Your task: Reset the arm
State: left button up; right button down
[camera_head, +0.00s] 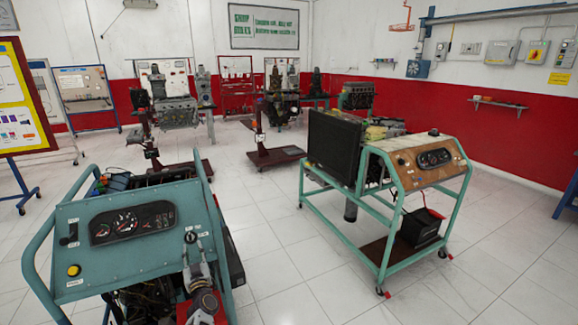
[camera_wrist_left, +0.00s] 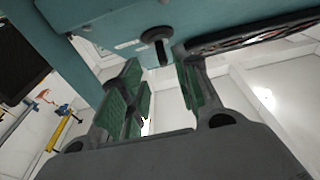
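My left gripper (camera_head: 189,250) is at the right side of the teal engine trainer's panel (camera_head: 150,255), its fingers pointing up. In the left wrist view the left gripper (camera_wrist_left: 158,95) is open, with green pads apart and nothing between them. A small black knob (camera_wrist_left: 157,42) sticks out from the teal panel just beyond the fingertips; it also shows in the head view (camera_head: 190,237). I cannot tell whether a finger touches it. My right gripper is in neither view.
The near panel carries a gauge cluster (camera_head: 132,223) and a yellow button (camera_head: 74,270). A second teal trainer (camera_head: 387,275) with a black radiator stands to the right. Engine stands (camera_head: 270,155) are further back. White tiled floor is clear between the two trainers.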

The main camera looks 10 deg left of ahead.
pick_arm(q)
jog(key=s+d+f+m+g+h, duration=0.1)
jog(key=s+d+f+m+h, duration=0.15)
jog(key=f, duration=0.45)
jog(key=s+d+f+m+h, duration=0.1)
jog(key=d+f+h, duration=0.1)
jog(key=d+f, duration=0.3)
jog(key=s+d+f+m+g+h, duration=0.1)
jog(key=s+d+f+h, duration=0.1)
jog(key=f, duration=0.6)
jog(key=s+d+f+m+g+h, duration=0.1)
jog(key=s+d+f+g+h, duration=0.15)
jog(key=s+f, duration=0.55)
jog(key=s+d+f+m+g+h, duration=0.1)
jog(key=s+d+f+g, duration=0.3)
jog(key=f, duration=0.6)
jog(key=s+f+g, duration=0.2)
jog(key=s+f, duration=0.4)
jog(key=s, duration=0.8)
jog(key=s+a+f+m+g, duration=0.1)
jog(key=s+f+g, duration=0.2)
jog(key=s, duration=1.2)
jog(key=s+a+f+m+g, duration=0.1)
jog(key=s+f+g, duration=0.1)
jog(key=s+f, duration=0.8)
jog(key=s, duration=0.4)
jog(key=shift+s, duration=0.4)
jog(key=shift+a+m, duration=0.1)
jog(key=shift+m, duration=0.15)
